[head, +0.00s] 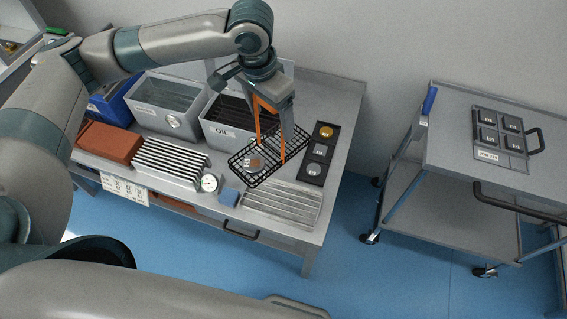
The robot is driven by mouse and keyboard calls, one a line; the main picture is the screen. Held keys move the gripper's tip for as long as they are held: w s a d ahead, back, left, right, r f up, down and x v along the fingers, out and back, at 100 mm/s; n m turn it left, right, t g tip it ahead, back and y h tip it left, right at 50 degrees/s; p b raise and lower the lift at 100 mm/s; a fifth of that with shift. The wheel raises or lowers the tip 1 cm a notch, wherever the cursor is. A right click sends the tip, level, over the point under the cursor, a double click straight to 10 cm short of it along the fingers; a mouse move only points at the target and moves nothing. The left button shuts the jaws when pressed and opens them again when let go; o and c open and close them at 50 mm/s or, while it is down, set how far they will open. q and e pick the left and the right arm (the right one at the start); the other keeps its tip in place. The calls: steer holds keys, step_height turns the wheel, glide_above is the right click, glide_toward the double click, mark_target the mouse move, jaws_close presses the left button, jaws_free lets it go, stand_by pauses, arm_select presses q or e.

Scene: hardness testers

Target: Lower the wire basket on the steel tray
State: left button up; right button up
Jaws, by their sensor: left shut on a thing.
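The black wire basket (246,176) has a tall orange handle (257,118) and holds a few small metal pieces (254,162). My left gripper (274,106) points down and is shut on the orange handle, partly hiding it. The basket hangs about level, in front of the OIL bin. The steel tray (285,205), flat and ribbed, lies at the table's front right edge. In the picture the basket overlaps the tray's back edge; its exact height above the tray is hard to tell. My right gripper is out of view.
The OIL bin (222,133) and a grey bin (160,118) stand behind. A ribbed metal rack (168,160), a round dial (209,183) and a blue block (229,197) lie left of the tray. A black sample holder (318,153) lies right of the basket. A cart (450,150) stands farther right.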

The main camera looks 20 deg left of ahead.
mark_target(282, 141)
arm_select(q)
steer(key=d+f+m, duration=0.1)
steer(key=f+m, duration=0.1)
steer(key=f+m+p, duration=0.1)
steer(key=f+m, duration=0.1)
steer(key=f, duration=0.1)
steer(key=d+f+m+p, duration=0.1)
steer(key=f+m, duration=0.2)
steer(key=shift+d+g+h, duration=0.3)
steer(key=shift+h, duration=0.1)
step_height(282, 141, down, 8)
steer(key=s+d+m+p, duration=0.1)
steer(key=s+m+p, duration=0.1)
steer(key=m, duration=0.3)
steer(key=shift+m+g, duration=0.3)
steer(key=shift+m, duration=0.1)
step_height(282, 141, down, 6)
steer(key=b, duration=0.6)
steer(key=shift+s+r, duration=0.1)
steer(key=shift+r, duration=0.1)
